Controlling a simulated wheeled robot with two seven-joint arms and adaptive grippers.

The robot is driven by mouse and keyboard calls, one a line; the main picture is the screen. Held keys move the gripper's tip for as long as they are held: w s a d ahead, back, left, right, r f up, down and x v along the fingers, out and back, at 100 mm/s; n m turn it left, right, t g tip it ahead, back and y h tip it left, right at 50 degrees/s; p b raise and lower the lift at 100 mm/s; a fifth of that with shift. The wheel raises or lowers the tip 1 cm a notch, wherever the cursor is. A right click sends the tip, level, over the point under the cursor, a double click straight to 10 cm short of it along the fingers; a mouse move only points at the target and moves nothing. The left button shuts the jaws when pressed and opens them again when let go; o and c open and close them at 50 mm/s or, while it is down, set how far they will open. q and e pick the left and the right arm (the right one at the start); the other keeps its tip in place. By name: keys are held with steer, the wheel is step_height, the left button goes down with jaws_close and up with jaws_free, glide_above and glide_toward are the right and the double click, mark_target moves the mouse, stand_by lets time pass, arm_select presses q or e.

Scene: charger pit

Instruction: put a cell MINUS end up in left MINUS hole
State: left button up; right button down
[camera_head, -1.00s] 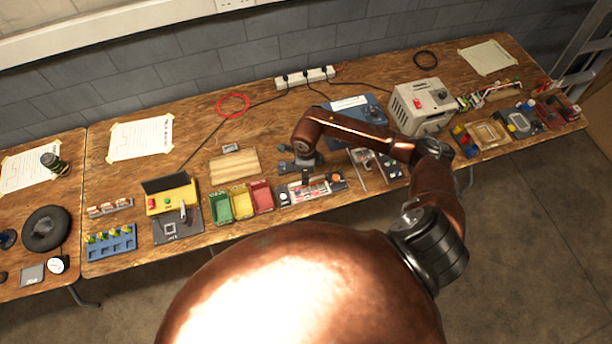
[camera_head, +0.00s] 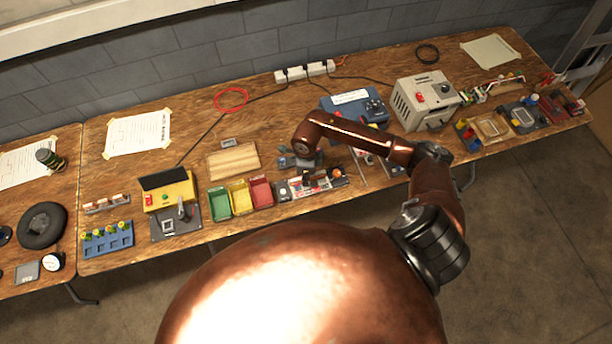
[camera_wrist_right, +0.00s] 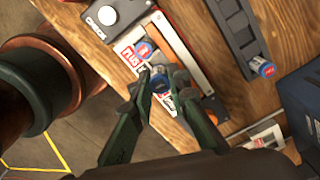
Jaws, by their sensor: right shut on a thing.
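The charger (camera_head: 325,184) lies at the front of the table in the head view, right of the coloured bins. In the right wrist view the charger (camera_wrist_right: 182,48) has red-and-white labels, partly hidden. My right gripper (camera_wrist_right: 158,82) is shut on a cell (camera_wrist_right: 160,84) with a blue band, held over the labelled area; I cannot tell whether it is in a hole or above it. Another cell (camera_wrist_right: 143,50) with a blue and red end stands just beyond my fingers. My right gripper (camera_head: 300,160) is small and partly hidden in the head view. My left gripper is out of view.
A dark rack (camera_wrist_right: 235,32) with a blue-ended cell (camera_wrist_right: 262,66) lies to the right in the wrist view. Green, yellow and red bins (camera_head: 240,198) stand left of the charger. A wooden board (camera_head: 233,160) lies behind them. The table's front edge is close.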

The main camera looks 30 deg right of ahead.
steer(key=shift+f+b, duration=0.5)
steer(key=shift+f, duration=0.6)
steer(key=shift+f+b, duration=0.65)
steer(key=shift+f, duration=0.15)
steer(key=shift+f+b, duration=0.15)
steer(key=shift+b, duration=0.15)
steer(key=c, duration=1.8)
jaws_free()
steer(key=shift+o, duration=0.2)
steer(key=shift+r+p, duration=2.1)
steer(key=shift+r, duration=1.45)
